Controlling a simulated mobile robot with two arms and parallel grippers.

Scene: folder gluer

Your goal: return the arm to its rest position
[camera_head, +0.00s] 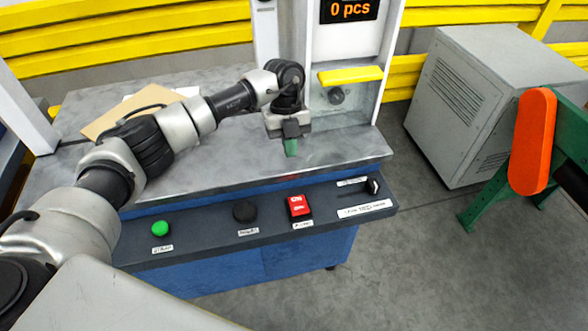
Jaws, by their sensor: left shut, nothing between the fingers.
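My left arm comes in from the lower left and reaches over the grey machine table (340,149). Its left gripper (291,149) is shut and empty, pointing down with green fingertips above the table's front part. Below it is the dark control panel (200,230) with a green button (160,228), a black button (245,211), a red switch (299,206) and a black knob (373,186). The gripper is apart from all of these. My right gripper is not in the picture.
A display (349,10) reading "0 pcs" and a yellow bar (350,76) are behind the gripper. A brown board (130,115) lies on the table behind my arm. A grey cabinet (455,110) and a green frame with an orange part (532,140) stand right. The floor (430,270) is clear.

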